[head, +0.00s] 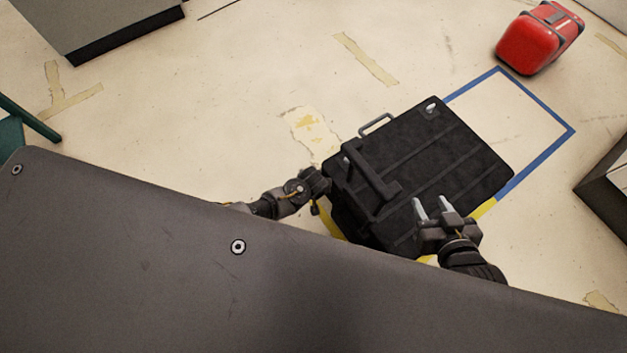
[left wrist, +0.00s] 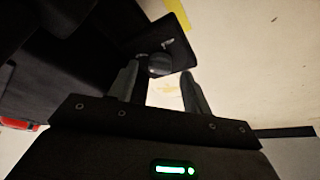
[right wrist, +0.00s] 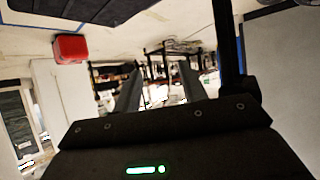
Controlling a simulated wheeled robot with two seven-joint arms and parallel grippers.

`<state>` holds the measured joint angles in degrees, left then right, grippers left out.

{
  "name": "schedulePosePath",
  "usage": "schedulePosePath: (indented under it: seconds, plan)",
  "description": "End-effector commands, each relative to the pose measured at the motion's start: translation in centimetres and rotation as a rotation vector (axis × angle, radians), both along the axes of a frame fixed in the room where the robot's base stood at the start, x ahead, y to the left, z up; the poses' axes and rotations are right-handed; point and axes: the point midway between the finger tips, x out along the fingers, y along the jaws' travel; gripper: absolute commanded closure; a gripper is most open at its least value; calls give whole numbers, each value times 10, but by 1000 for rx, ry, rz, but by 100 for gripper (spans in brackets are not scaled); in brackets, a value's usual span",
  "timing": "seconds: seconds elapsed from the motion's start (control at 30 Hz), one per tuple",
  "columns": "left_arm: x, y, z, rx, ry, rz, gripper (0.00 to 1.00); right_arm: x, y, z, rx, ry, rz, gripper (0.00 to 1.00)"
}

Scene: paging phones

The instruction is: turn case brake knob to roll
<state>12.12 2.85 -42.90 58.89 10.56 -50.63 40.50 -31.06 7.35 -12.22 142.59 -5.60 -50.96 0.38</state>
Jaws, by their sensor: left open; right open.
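The black case (head: 440,150) stands on the floor, with a raised bar handle on its top and a grey side handle (head: 376,124). In the left wrist view a dark round knob (left wrist: 160,66) shows on a dark part of the case, at or just beyond my left fingertips. A small light mark (left wrist: 168,44) lies near it. My left gripper (left wrist: 160,82) is open with a finger on either side of the knob; contact cannot be told. In the head view its tips are hidden at the case's near left side. My right gripper (head: 433,203) is open and empty over the case's near right part.
A blue-taped floor rectangle (head: 575,131) lies right of the case, with yellow tape (head: 483,210) beside it. A red case (head: 528,45) stands at the far right. Dark boxes stand at the upper left (head: 120,30) and right edge. A large grey surface (head: 150,260) fills the front.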

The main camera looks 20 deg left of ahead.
Motion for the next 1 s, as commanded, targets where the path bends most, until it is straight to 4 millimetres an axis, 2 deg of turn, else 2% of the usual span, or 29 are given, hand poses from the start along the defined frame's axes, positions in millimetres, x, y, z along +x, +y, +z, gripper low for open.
schedulePosePath:
  seconds: [0.03, 0.3, 0.57, 0.8, 1.0]
  plan:
    - [-2, 0, 9, -1, 0, 1, 51, -5, -7, -4, -21, 60, -17, 58]
    - [-14, -1, 38, -1, -1, 2, 51, -50, -48, -40, -126, 417, -114, 58]
    - [-25, -2, 65, -1, -1, 2, 51, -100, -77, -58, -190, 715, -186, 58]
    - [-33, -3, 84, 1, -1, 1, 51, -91, -75, -83, -193, 728, -182, 58]
    - [-34, -3, 87, 0, -1, 2, 51, -90, -74, -89, -192, 728, -182, 58]
